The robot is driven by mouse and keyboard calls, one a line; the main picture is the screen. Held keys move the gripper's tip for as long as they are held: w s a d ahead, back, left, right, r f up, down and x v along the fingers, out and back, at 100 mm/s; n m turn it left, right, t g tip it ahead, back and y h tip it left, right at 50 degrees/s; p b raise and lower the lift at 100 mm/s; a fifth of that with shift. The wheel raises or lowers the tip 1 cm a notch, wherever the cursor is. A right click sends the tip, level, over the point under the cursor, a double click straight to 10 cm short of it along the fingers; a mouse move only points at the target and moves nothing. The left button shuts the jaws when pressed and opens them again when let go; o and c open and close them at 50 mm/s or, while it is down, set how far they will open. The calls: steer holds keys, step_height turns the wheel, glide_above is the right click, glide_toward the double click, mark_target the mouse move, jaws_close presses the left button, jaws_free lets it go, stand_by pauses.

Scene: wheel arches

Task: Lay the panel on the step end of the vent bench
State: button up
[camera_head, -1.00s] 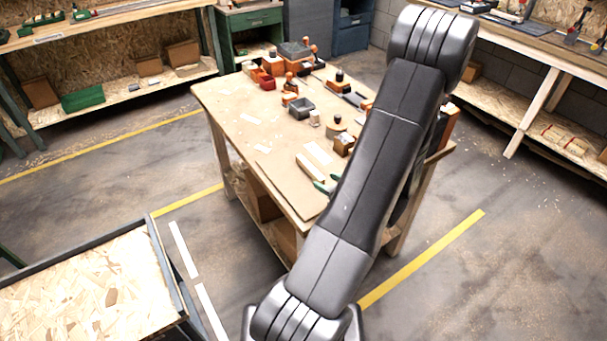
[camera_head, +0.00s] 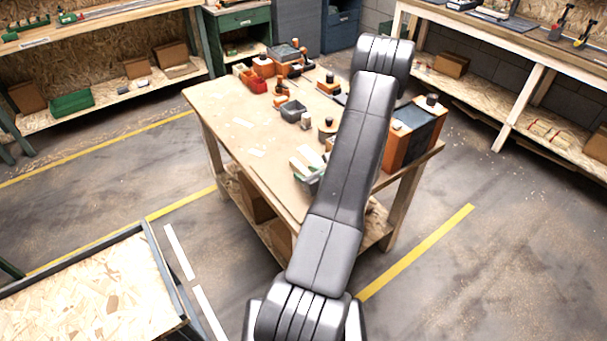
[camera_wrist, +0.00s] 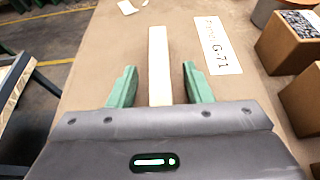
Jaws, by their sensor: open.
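The panel (camera_wrist: 158,62), a narrow pale strip, lies on the brown worktable beside a printed white label that appears to read "Panel G-71" (camera_wrist: 217,45). In the head view the panel (camera_head: 300,168) is small and partly blocked by my arm. My gripper (camera_wrist: 159,76) has green fingers spread apart, one on each side of the panel's near part, with a gap on both sides. The near end of the panel meets the edge of my gripper body in the picture. I cannot tell which surface is the vent bench or its step end.
A chipboard-topped bench (camera_head: 90,290) is at lower left. Floor around the table is open.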

steer(key=shift+w+a+f, duration=0.1)
steer(key=shift+w+a, duration=0.05)
steer(key=shift+w, duration=0.05)
jaws_close()
stand_by(0.4)
